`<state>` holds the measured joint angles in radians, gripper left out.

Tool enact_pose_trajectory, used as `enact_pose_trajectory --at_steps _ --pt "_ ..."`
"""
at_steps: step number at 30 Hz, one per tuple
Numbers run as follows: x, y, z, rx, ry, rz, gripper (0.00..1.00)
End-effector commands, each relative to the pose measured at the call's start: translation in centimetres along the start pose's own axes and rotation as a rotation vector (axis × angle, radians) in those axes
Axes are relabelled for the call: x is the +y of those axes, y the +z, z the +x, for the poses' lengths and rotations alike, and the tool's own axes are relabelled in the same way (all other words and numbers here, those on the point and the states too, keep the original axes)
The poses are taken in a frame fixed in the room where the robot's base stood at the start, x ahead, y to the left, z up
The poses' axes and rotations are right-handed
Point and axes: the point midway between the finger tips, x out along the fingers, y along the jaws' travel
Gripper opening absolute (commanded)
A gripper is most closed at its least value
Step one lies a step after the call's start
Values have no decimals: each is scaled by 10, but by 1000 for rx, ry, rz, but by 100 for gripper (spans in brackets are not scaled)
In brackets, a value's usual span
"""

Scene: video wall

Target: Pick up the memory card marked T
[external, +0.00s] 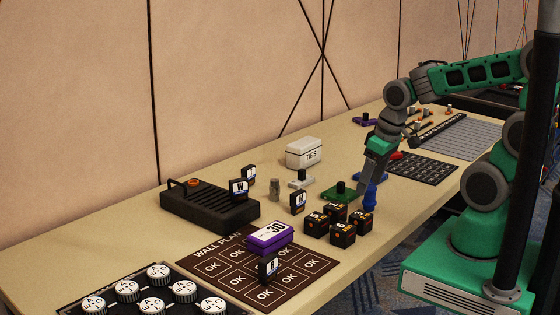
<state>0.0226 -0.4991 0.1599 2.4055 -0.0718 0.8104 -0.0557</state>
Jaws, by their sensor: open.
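Several small dark memory cards with white, blue and orange labels stand upright. One (239,190) is in the black slotted box, and another (249,175) is just behind it. A third (298,202) stands on the table right of the box, and a fourth (268,267) stands on the wall plan board. The letters are too small to read surely, so I cannot tell which card is marked T. My gripper (363,192) points down at the right of the table, beside a blue knobbed piece. It is open, away from the cards, and its fingertips are partly hard to make out.
The black box (205,212) has a handle. Black cubes (330,225) stand between my gripper and the wall plan board (205,262), which bears a purple block (268,236). A white TIES box (304,152) and a green piece (338,193) stand nearby. Round knobs (158,274) fill the front left.

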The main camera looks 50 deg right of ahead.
Motion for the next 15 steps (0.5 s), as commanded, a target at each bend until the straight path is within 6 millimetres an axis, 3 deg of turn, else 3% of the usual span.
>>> enact_pose_trajectory --at_steps 6,9,12,15 --pt "-3 -189 79 376 -122 -191 72" --pt "0 -257 112 568 -160 -236 72" --pt "7 -298 135 712 -179 -249 72" --pt "14 -319 148 806 -182 -249 72"
